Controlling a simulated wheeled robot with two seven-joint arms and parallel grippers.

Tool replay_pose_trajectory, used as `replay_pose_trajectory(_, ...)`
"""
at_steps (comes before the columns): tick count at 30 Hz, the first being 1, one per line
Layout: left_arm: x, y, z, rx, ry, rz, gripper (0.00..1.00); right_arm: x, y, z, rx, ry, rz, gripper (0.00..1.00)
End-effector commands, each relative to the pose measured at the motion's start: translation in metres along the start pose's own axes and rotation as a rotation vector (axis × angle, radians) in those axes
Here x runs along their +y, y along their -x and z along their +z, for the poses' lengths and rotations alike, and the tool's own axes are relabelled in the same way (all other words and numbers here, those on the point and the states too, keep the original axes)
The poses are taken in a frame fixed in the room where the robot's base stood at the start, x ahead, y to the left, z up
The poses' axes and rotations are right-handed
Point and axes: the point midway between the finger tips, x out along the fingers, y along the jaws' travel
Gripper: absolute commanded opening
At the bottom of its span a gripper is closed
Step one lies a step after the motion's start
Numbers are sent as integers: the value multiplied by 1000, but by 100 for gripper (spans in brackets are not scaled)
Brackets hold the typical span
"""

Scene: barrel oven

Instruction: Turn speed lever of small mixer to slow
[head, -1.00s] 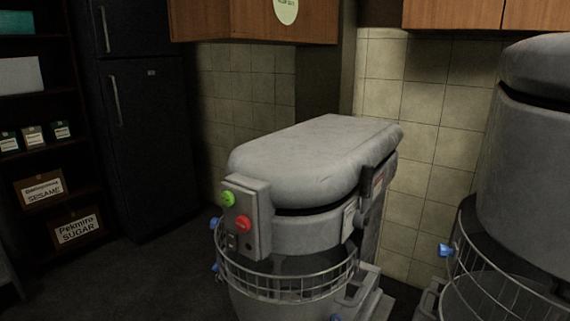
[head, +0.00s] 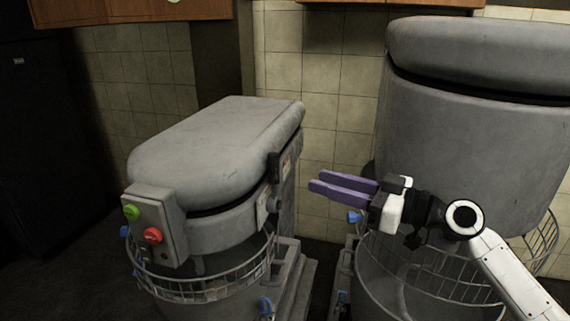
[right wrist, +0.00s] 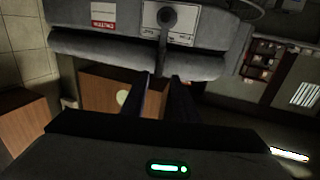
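The small mixer (head: 215,150) is grey, with a green and a red button on its front box. On its right side a dark speed lever (head: 273,203) shows small beside a pale plate. In the right wrist view the lever (right wrist: 164,38) has a round hub and a straight arm over a white label plate (right wrist: 168,32). My right gripper (head: 317,180) has two purple fingers, parted and empty, to the right of the mixer and apart from it. In the right wrist view its dark fingers (right wrist: 162,78) point toward the lever side, with a gap between them. My left gripper is not in view.
A larger grey mixer (head: 460,130) stands at the right, behind my right arm, with a wire guard (head: 440,270). A wire guard (head: 205,290) also rings the small mixer's bowl. Wall cabinets (head: 130,8) hang above. Open space lies between the two mixers.

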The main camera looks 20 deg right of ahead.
Motion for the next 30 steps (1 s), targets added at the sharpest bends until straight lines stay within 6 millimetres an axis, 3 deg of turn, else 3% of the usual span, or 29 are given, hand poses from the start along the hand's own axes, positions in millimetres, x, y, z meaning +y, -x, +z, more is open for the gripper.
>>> replay_pose_trajectory(4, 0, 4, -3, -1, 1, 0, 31, 1, -8, -17, 23, 7, -11, 27)
replay_pose_trajectory(18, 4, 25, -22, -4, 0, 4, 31, 0, -87, -18, 22, 4, -10, 27)
replay_pose_trajectory(24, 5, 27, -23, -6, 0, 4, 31, 0, -101, -16, 21, 5, -9, 27)
replay_pose_trajectory(30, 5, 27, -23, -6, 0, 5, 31, 0, -102, -14, 20, 6, -9, 27)
